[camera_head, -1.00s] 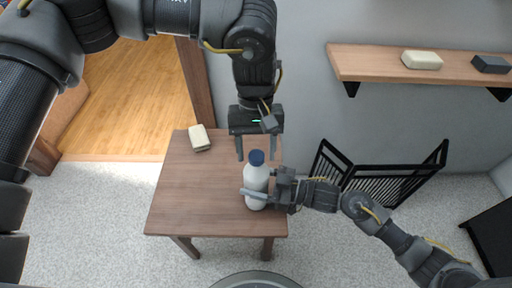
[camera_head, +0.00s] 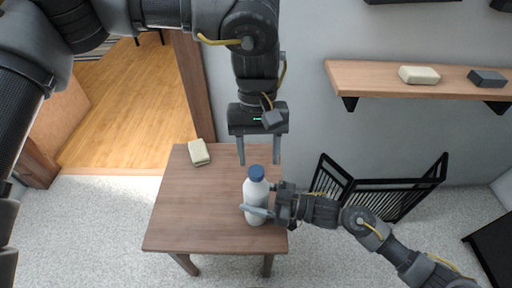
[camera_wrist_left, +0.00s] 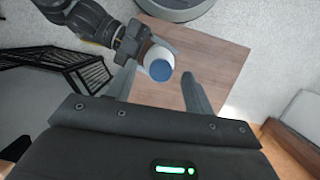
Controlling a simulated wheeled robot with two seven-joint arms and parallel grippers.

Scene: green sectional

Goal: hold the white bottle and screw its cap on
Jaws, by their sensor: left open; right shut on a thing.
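The white bottle (camera_head: 255,204) stands upright at the right side of the small wooden table (camera_head: 180,225). Its blue cap (camera_head: 256,172) sits on top of the neck; how tightly it sits cannot be told. My right gripper (camera_head: 262,211) is shut around the bottle's body from the right. My left gripper (camera_head: 259,160) points down above the bottle, open and empty, its fingertips around the height of the cap in the picture. In the left wrist view the blue cap (camera_wrist_left: 159,70) shows between the two open fingers (camera_wrist_left: 158,88), apart from both.
A cream block (camera_head: 199,152) lies at the table's back left. A wall shelf (camera_head: 440,80) holds another cream block (camera_head: 419,75) and a dark block (camera_head: 487,78). A black folding gate (camera_head: 380,195) stands behind my right arm. The table's left half is mostly clear.

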